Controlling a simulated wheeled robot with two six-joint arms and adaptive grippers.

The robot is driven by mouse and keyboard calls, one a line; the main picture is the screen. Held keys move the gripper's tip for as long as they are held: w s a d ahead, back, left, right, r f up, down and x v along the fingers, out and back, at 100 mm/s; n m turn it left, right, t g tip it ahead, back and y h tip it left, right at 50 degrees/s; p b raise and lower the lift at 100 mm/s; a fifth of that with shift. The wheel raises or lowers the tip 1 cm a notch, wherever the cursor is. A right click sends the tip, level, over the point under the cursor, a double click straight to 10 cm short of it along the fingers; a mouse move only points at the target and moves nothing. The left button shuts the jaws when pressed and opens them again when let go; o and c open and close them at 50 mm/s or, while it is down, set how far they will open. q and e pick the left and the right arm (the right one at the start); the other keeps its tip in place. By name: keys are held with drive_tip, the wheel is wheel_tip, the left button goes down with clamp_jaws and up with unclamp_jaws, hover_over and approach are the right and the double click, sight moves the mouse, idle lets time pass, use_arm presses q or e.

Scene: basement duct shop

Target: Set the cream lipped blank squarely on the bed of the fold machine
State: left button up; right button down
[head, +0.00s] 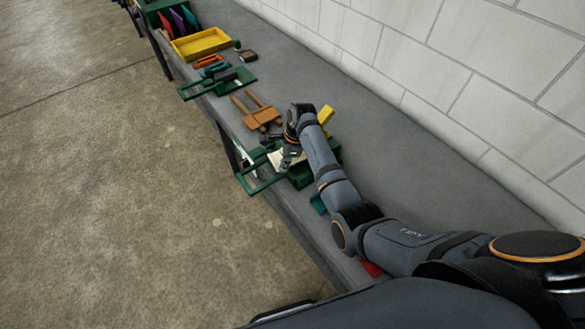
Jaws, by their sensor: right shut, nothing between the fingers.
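The fold machine (301,179) is a green device near the bench's front edge, with a green frame (263,187) reaching out over that edge. My right arm covers much of it. A cream piece (274,159), which looks like the cream lipped blank, shows at the machine's bed beside my gripper. It is partly hidden, so I cannot tell whether it lies square. My right gripper (286,164) points down at the cream piece, shut and empty. I cannot tell whether it touches the piece. My left gripper is out of view.
Farther along are another green device (218,84), a yellow tray (202,44) and a green rack (168,15). A yellow part (326,115) stands behind my wrist. The bench (365,125) is clear towards the block wall.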

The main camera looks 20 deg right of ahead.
drive_tip(key=shift+w+f, duration=0.15)
drive_tip(key=shift+w, duration=0.2)
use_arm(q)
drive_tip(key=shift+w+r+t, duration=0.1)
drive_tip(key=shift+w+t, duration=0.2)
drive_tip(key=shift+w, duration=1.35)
use_arm(e)
drive_tip(key=v, duration=1.2)
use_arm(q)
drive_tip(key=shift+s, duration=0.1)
